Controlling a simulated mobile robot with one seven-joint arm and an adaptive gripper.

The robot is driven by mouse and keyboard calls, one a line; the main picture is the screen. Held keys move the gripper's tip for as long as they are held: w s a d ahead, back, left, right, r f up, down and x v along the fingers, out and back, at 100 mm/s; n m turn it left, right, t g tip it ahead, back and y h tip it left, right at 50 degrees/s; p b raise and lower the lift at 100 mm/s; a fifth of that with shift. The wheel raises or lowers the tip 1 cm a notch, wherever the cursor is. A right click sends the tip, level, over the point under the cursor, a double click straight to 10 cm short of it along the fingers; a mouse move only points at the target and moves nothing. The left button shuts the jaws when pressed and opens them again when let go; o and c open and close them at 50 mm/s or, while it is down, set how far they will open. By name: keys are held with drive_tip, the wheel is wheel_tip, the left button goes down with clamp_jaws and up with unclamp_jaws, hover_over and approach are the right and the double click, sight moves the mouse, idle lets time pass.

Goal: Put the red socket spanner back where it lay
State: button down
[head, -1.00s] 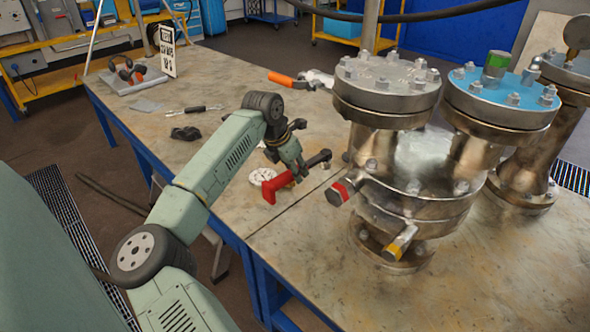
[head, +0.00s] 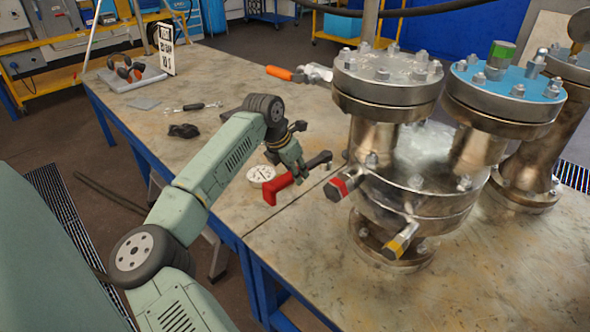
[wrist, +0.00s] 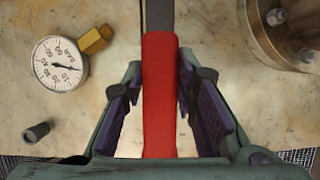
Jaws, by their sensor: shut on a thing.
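The red socket spanner has a red handle (head: 278,191) and a dark shaft and head (head: 318,160). My gripper (head: 297,178) is shut on it and holds it over the bench near the front edge, left of the flanged vessels. In the wrist view the red handle (wrist: 160,95) runs upright between my two finger pads, and its dark shaft leaves at the top edge. I cannot tell for certain whether the spanner touches the bench (head: 240,205).
A white pressure gauge (wrist: 60,65) with a brass fitting (wrist: 95,40) lies left of the spanner. A small grey socket-like piece (wrist: 36,132) is nearby. The flanged vessel (head: 385,150) stands close on the right. A dark crumpled item (head: 184,131) lies further left.

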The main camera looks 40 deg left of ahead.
sight(284, 177)
drive_tip(key=shift+f+b, duration=2.65)
drive_tip(key=shift+f, duration=1.55)
drive_tip(key=shift+f+b, duration=0.35)
drive_tip(key=shift+f, duration=0.15)
drive_tip(key=c, duration=1.2)
unclamp_jaws()
drive_tip(key=v, duration=1.2)
